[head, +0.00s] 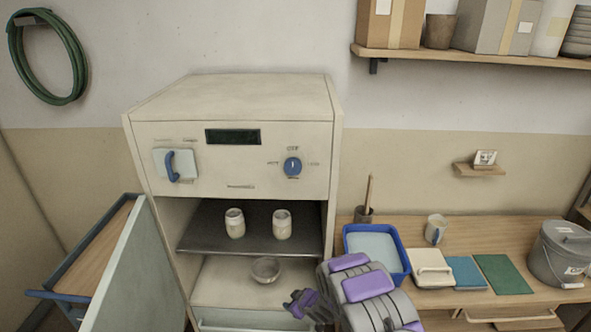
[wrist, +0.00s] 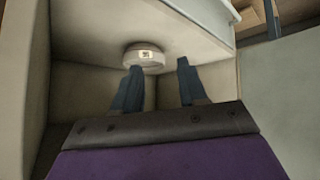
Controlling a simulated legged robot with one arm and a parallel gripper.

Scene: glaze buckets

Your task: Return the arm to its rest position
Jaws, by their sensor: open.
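My gripper (head: 303,303) is low in front of the open cabinet, at the right side of its lower compartment. In the wrist view, the two dark blue fingers (wrist: 158,70) are apart with nothing held between them. A small pale bowl (head: 265,270) stands on the compartment floor, to the left of and beyond my gripper. The bowl (wrist: 144,57) also shows in the wrist view, just past the fingertips, with a small label on it. I cannot tell the exact gap between the fingers and the bowl.
The cream cabinet (head: 232,100) has its door (head: 125,275) open on the left. Two jars (head: 235,223) (head: 282,225) stand on the dark shelf (head: 205,238). At right, the worktop (head: 470,235) holds a blue tray (head: 402,265), a mug (head: 435,229) and a grey bucket (head: 560,262).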

